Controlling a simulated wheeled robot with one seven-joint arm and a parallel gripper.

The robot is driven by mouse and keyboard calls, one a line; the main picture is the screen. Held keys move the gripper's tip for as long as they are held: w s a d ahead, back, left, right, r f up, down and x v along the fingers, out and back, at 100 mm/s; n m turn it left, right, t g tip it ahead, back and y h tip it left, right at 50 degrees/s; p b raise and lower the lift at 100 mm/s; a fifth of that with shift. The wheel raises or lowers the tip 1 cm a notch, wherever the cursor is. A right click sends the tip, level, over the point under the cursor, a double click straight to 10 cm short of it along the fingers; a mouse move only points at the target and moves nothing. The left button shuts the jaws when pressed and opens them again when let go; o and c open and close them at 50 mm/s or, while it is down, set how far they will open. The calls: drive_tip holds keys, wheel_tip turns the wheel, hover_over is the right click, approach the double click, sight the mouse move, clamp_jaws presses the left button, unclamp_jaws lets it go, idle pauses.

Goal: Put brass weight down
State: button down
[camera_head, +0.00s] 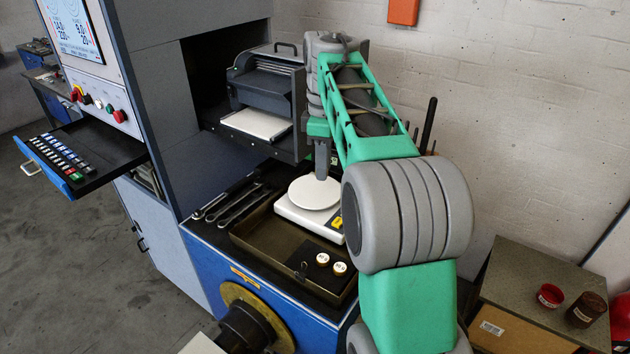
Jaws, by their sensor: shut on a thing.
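My gripper (321,174) points down over the round white pan (309,196) of a small white scale (293,216). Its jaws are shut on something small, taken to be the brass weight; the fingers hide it. I cannot tell whether it touches the pan. Two brass-coloured weights with pale tops, one on the left (322,259) and one on the right (340,268), stand in the dark tray in front of the scale.
The shallow dark tray (262,248) has a raised rim. Several wrenches (230,203) lie left of it. A dark printer (268,88) stands behind. A keyboard drawer (75,160) juts out at left. A red cup (550,295) and a brown jar (587,309) are at right.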

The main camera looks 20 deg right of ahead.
drive_tip(key=p, duration=0.2)
hover_over(315, 190)
drive_tip(key=f, duration=0.6)
drive_tip(key=shift+s+f, duration=0.35)
drive_tip(key=f, duration=0.1)
drive_tip(key=f+p, duration=0.1)
drive_tip(key=f, duration=0.1)
drive_tip(key=shift+w+f, duration=0.25)
drive_tip(key=shift+w, duration=0.05)
drive_tip(key=shift+f, duration=0.4)
drive_tip(key=c, duration=1.1)
unclamp_jaws()
drive_tip(key=shift+c, duration=0.2)
